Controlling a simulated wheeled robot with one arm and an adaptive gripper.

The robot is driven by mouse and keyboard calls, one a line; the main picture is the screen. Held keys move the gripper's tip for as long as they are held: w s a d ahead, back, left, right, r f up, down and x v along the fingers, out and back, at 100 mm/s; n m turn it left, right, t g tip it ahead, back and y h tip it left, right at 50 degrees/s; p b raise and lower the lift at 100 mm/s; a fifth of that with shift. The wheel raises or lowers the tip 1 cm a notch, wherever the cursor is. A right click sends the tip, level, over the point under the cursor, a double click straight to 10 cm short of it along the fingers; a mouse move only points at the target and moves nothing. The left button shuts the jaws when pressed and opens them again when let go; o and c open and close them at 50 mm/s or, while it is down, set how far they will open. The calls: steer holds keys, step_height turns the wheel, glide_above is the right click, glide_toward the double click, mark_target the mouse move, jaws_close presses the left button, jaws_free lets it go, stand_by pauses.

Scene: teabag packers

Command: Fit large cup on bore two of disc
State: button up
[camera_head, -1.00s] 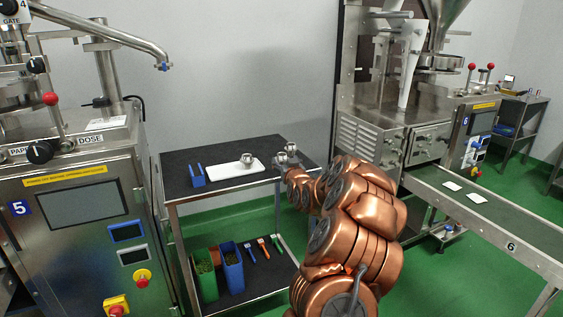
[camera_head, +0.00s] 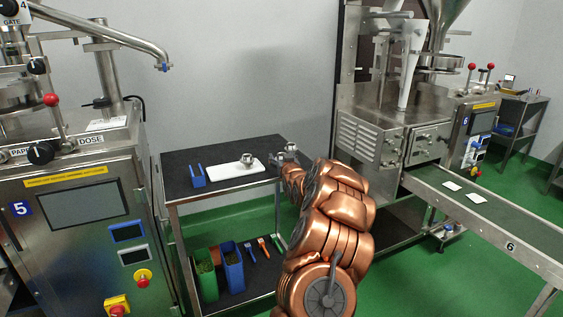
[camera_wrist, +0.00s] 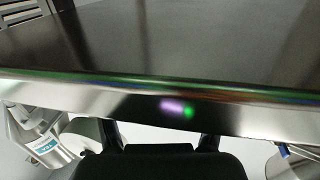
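A small metal piece (camera_head: 248,159), perhaps a cup, sits on a white board (camera_head: 228,171) on the black-topped table; it is too small to tell its size. My gripper (camera_head: 281,153) is at the table's right end in the head view, small and partly hidden by my copper arm. In the wrist view my gripper's two dark fingers (camera_wrist: 160,139) stand apart with nothing between them, below the table's metal edge (camera_wrist: 150,103). I cannot make out the disc or its bores.
A blue holder (camera_head: 197,176) stands on the table's left part. The lower shelf bears a green bin (camera_head: 207,280), a blue bin (camera_head: 233,268) and several coloured tools. Machine 5 (camera_head: 75,230) flanks the table on the left; machine 6's conveyor (camera_head: 480,215) is at right.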

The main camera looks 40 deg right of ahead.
steer(key=c, duration=1)
